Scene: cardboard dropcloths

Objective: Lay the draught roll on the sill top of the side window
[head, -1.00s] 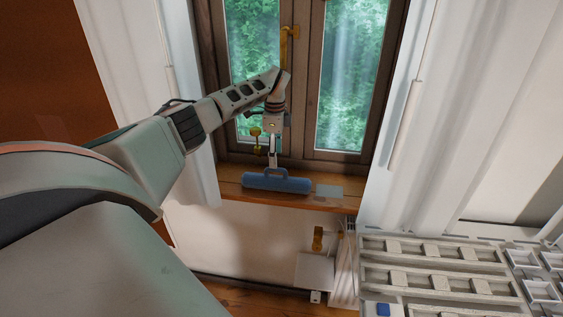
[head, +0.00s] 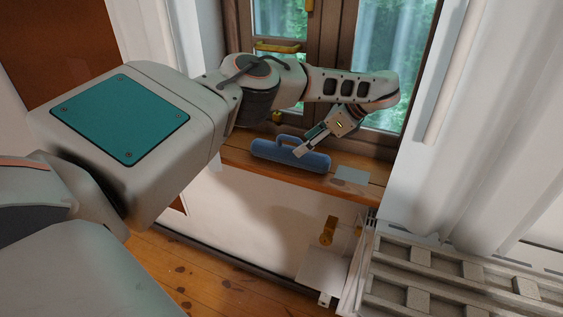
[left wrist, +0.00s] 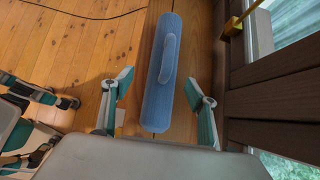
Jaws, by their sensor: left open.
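The draught roll (head: 278,152) is a blue cylinder with a loop handle on top. It lies lengthwise on the wooden sill top (head: 235,157) under the side window (head: 384,118). My left gripper (head: 305,143) is tilted over the right part of the roll. In the left wrist view the roll (left wrist: 155,105) lies beyond my left gripper (left wrist: 160,80), whose fingers are spread wide on either side of it in the picture. Nothing is held between them. The handle stands clear of both fingers.
A pale flat plate (head: 352,175) lies on the sill right of the roll. White curtains (head: 470,110) hang at the right. A slatted grey rack (head: 425,283) stands at lower right. A brass fitting (head: 327,230) is below the sill. Floorboards (head: 165,265) are clear at lower left.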

